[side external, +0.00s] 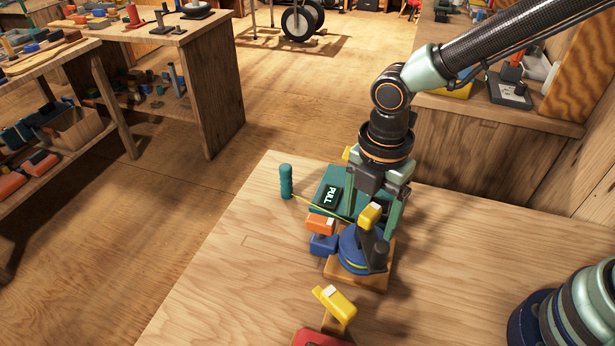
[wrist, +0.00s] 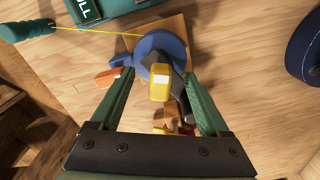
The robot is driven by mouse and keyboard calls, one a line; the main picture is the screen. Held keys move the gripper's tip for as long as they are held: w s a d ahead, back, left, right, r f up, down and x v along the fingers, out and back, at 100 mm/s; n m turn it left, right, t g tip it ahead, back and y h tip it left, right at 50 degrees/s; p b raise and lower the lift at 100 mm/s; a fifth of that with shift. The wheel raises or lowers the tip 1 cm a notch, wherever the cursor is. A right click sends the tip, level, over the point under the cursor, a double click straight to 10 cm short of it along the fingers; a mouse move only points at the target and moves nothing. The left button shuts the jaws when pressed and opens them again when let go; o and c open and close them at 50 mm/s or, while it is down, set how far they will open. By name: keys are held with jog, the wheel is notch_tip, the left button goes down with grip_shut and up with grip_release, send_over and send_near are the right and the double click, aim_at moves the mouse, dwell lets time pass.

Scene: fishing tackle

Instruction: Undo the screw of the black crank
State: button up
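The black crank (side external: 379,256) lies on top of a blue reel (side external: 352,252) on a wooden block. A yellow head with a white mark (side external: 370,216) stands on the crank and looks like its screw. In the wrist view the yellow head (wrist: 158,84) is between my fingers, with the black crank (wrist: 178,92) beneath. My gripper (wrist: 158,77) is open and points down over the reel, with a visible gap on each side of the yellow head. The screw's shaft is hidden.
A teal box marked PULL (side external: 328,182) stands behind the reel. An orange piece (side external: 321,224) is close left. Another yellow piece (side external: 335,302) is in front. The table's left side is clear.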

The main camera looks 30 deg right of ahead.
jog(key=shift+r, duration=3.5)
jog(key=shift+c, duration=0.3)
